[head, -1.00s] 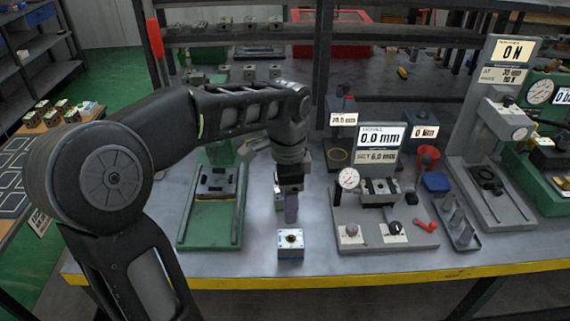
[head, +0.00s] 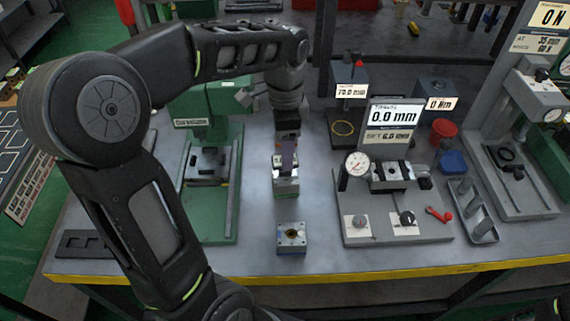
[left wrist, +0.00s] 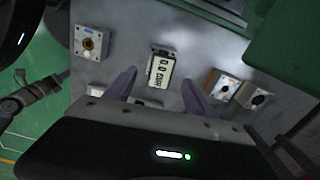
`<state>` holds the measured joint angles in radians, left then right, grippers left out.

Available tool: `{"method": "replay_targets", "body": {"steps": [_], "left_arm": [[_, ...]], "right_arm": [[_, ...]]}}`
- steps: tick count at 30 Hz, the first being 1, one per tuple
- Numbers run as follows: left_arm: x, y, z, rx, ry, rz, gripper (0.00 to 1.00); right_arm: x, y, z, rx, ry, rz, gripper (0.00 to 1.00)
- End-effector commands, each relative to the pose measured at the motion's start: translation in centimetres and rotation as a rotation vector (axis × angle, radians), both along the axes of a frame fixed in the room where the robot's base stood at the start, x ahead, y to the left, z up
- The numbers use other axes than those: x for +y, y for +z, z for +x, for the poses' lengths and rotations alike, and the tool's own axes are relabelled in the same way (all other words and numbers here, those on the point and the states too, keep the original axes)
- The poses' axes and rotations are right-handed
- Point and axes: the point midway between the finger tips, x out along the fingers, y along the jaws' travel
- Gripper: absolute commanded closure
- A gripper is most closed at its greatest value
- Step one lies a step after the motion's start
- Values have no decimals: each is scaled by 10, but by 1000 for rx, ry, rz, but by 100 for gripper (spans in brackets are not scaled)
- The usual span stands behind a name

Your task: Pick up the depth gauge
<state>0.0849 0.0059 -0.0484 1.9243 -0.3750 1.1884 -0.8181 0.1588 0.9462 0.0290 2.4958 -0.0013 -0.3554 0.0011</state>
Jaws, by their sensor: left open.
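The depth gauge (left wrist: 160,68), a small block with a white digital readout of zeros in mm, stands on the bench between my left fingers in the left wrist view. In the head view the depth gauge (head: 285,187) shows just below my left gripper (head: 289,158), which partly hides it. My left gripper (left wrist: 157,90) is open, with a purple-grey finger on either side of the gauge and gaps to both. I cannot tell how far the fingertips are above the bench. My right gripper is not in view.
A valve block (head: 291,237) with a brass bore sits in front of the gauge. A green press (head: 210,220) stands to the left. A grey fixture (head: 440,228) with a dial and knobs stands to the right. The yellow front edge (head: 330,271) is close.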

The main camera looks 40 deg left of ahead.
Motion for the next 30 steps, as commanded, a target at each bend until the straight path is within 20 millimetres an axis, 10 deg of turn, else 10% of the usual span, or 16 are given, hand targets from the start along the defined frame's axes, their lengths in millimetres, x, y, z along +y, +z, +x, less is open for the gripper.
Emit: {"method": "replay_targets", "body": {"steps": [30], "left_arm": [[1,-67,2,0,1,0,36]], "right_arm": [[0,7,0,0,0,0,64]]}}
